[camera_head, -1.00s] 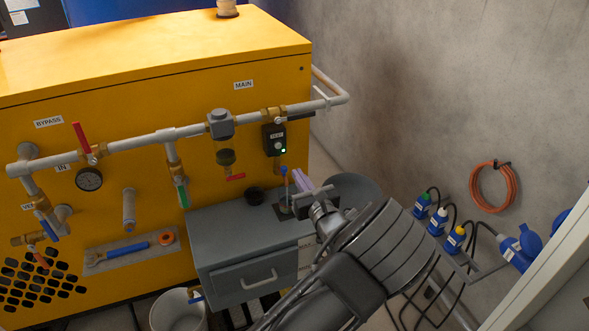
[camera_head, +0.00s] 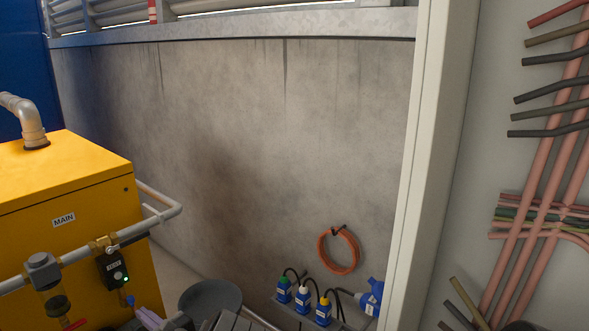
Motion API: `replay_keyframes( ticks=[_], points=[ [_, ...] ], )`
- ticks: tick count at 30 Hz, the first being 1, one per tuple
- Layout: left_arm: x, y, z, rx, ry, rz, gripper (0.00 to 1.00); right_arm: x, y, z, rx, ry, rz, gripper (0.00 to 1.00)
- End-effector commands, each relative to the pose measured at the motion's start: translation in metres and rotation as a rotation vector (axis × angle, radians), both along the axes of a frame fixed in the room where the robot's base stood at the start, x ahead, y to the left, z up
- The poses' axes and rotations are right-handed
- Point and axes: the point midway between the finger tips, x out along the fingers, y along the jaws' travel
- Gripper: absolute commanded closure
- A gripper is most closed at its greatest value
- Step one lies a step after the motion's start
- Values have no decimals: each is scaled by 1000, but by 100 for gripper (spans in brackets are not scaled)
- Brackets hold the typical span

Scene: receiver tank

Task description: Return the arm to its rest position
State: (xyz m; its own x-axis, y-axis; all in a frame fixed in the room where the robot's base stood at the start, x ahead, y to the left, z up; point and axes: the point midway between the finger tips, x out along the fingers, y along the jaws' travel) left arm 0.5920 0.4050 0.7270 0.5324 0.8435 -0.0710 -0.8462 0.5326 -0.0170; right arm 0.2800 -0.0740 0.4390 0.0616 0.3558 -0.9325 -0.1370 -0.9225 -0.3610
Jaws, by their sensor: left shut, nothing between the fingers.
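My left gripper (camera_head: 150,318) shows only in part at the bottom edge of the head view, left of the middle. Its pale purple fingers are close together and hold nothing. A bit of my grey arm (camera_head: 228,323) shows to the right of it, and the rest is cut off below the frame. The gripper appears just below the black test box (camera_head: 112,268) with a green light on the yellow machine (camera_head: 75,177). I cannot tell how far apart they are. My right gripper is not in view.
Grey pipework (camera_head: 75,255) runs along the yellow machine. A dark round dish (camera_head: 210,297) lies right of the gripper. A pale post (camera_head: 435,150) and cut pipes (camera_head: 545,200) stand right.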

Motion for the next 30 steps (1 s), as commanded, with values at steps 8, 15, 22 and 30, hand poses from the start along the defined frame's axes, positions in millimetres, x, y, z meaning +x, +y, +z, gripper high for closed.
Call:
replay_keyframes(
  ticks=[8,15,22,30],
  points=[
    [-101,11,-133,-389,108,284,100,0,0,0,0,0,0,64],
    [-235,-61,-259,-897,146,702,100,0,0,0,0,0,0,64],
    [-326,-206,-314,-1412,-3,1232,100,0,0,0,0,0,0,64],
    [-325,-318,-299,-1759,-454,1789,100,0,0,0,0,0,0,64]
  ],
)
